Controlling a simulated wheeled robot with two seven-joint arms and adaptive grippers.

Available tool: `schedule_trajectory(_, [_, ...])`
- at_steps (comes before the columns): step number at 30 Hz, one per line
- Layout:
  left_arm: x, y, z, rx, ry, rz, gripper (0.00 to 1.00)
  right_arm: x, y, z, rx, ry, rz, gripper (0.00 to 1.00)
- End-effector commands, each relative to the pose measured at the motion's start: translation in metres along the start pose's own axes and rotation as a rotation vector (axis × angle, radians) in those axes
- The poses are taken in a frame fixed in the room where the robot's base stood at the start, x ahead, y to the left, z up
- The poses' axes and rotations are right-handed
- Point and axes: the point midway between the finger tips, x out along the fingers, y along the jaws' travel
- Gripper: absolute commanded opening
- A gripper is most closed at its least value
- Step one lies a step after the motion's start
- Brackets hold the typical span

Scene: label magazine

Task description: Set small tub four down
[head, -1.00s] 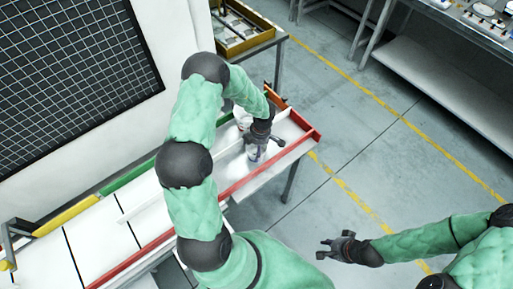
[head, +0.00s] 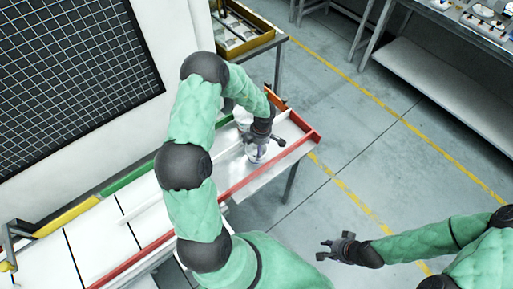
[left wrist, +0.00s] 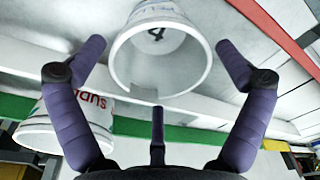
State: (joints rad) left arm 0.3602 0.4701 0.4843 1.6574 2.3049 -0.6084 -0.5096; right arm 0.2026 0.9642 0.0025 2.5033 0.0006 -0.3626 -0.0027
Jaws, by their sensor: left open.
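Small tub four (left wrist: 160,55) is a white tub marked with a black 4, seen in the left wrist view between my left gripper's purple fingers. Clear gaps show on both sides of it. In the head view the tub (head: 254,157) is at the right end of the white-topped bench, partly hidden by the gripper. My left gripper (head: 261,147) is open around it; its fingers also show in the left wrist view (left wrist: 160,60). My right gripper (head: 326,249) is open and empty over the floor, away from the bench.
A second white tub with red lettering (left wrist: 38,132) is close by; it also shows behind my gripper in the head view (head: 243,119). Red rails (head: 262,172) edge the bench lanes. A yellow-edged tray (head: 243,42) stands on a table behind.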

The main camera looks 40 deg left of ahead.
Motion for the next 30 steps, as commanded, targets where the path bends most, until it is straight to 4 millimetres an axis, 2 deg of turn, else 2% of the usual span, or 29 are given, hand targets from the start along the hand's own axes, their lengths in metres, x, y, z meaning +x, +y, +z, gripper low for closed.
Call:
schedule_trajectory(1, [-0.013,0.001,0.0,-0.001,-0.002,0.004,1.0,-0.005,-0.002,0.0,0.0,0.0,0.0,0.3])
schedule_trajectory(6, [-0.049,0.001,0.0,0.0,-0.002,0.005,1.0,-0.014,-0.005,0.0,0.0,0.001,0.0,0.3])
schedule_trajectory(12, [-0.084,0.001,0.0,-0.001,-0.001,0.003,1.0,-0.022,-0.008,0.001,0.0,0.001,0.0,0.3])
schedule_trajectory(15, [-0.096,0.001,0.0,-0.002,-0.001,0.003,1.0,-0.024,-0.009,0.001,0.0,0.001,0.0,0.3])
schedule_trajectory(21, [-0.106,0.0,0.0,-0.001,0.0,0.001,1.0,-0.026,-0.009,0.001,0.0,0.0,0.0,0.3])
schedule_trajectory(30, [-0.106,0.0,0.0,-0.001,0.0,0.0,1.0,-0.025,-0.009,0.001,0.0,0.0,0.0,0.3])
